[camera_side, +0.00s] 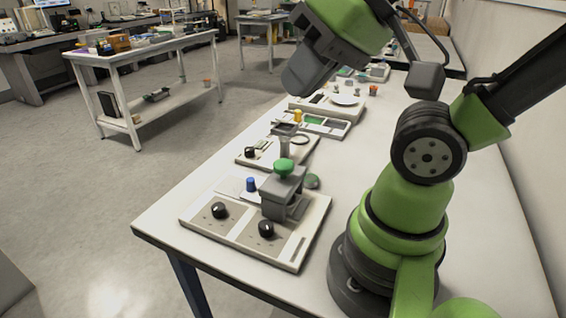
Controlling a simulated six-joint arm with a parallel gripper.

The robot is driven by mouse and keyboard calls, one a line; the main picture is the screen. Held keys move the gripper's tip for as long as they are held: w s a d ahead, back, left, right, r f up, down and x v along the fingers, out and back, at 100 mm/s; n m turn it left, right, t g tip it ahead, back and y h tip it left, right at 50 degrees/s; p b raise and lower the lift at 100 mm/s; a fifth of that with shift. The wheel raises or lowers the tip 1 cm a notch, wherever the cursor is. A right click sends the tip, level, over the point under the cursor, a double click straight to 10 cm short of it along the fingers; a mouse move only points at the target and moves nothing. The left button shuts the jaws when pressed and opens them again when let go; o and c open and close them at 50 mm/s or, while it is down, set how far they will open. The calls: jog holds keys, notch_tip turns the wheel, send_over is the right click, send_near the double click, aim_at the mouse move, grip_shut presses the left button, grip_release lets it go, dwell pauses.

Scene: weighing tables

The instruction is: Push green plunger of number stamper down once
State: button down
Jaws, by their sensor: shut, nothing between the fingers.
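The number stamper (282,197) is a grey block on a light board (240,236) near the front of the white table. Its green plunger (284,167) is a round knob standing on top. My gripper (292,88) is a grey end at the top middle, tilted down to the left. It is shut and empty, above and apart from the plunger. How far in front of or behind the plunger it hangs is hard to tell from this one view.
Black knobs (220,210) and a blue peg (251,185) stand on the same board. Behind it is a second board with a black knob (250,152), then trays with a yellow piece (297,116) and a white dish (344,100). The table's left front corner is bare.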

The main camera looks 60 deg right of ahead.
dwell(0.3)
jog(key=m+g+y, duration=0.3)
jog(key=m+y, duration=0.3)
jog(key=m, duration=2.2)
send_over(283, 162)
notch_tip(283, 162, down, 8)
jog(key=shift+f, duration=0.1)
jog(key=shift+f, duration=4.3)
jog(key=shift+f, duration=0.1)
jog(key=shift+f, duration=0.35)
